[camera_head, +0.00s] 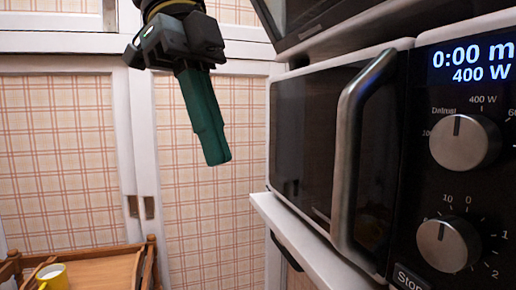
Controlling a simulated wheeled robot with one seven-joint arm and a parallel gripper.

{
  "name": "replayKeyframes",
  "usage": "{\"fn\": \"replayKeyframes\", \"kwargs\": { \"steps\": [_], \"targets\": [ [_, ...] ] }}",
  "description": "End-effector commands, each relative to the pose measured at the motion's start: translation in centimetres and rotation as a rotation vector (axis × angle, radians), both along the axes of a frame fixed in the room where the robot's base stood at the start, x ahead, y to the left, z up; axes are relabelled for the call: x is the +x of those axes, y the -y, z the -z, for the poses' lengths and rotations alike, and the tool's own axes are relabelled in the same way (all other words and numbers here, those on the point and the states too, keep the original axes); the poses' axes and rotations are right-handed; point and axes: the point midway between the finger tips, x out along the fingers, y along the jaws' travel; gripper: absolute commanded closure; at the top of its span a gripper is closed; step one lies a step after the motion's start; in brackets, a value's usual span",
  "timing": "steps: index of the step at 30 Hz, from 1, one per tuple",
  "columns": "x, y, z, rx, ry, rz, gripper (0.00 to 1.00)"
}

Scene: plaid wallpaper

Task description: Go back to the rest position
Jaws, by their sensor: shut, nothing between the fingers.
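My gripper (216,160) hangs in the upper middle of the head view, pointing down and slightly to the right. Its dark green fingers are together with nothing between them. It is in free air, left of the microwave and touching nothing that I can see. The rest of my arm goes out of view at the top.
A microwave (310,145) with a metal handle (350,150) and two knobs fills the right, on a white shelf (290,232). Another dark appliance (310,15) is above it. A wooden tray (105,272) with a yellow mug (54,277) is at the lower left.

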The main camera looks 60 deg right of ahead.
Motion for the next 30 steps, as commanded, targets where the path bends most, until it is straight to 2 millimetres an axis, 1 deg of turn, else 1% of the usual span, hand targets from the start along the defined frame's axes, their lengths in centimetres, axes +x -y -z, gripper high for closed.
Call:
{"fn": "replayKeyframes", "kwargs": {
  "steps": [1,4,8,14,17,20,23,24,26,27,29,30],
  "targets": [
    [0.6,0.1,0.1,-0.001,0.000,-0.001,1.00],
    [1.5,0.1,0.0,-0.001,0.000,0.000,1.00],
    [1.9,0.1,0.0,0.000,0.000,0.001,1.00],
    [2.0,0.1,0.0,-0.001,0.000,-0.001,1.00],
    [3.0,0.3,0.4,0.010,0.006,-0.055,1.00],
    [5.7,0.5,1.5,0.039,0.025,-0.209,1.00],
    [10.3,0.3,3.5,0.083,0.052,-0.462,1.00],
    [12.3,0.0,4.4,0.104,0.062,-0.577,1.00],
    [15.4,-0.8,5.8,0.132,0.078,-0.753,1.00],
    [17.3,-1.4,6.8,0.150,0.087,-0.867,1.00],
    [20.1,-2.8,8.2,0.178,0.100,-1.039,1.00],
    [21.9,-3.8,9.1,0.196,0.108,-1.154,1.00]
  ]
}}
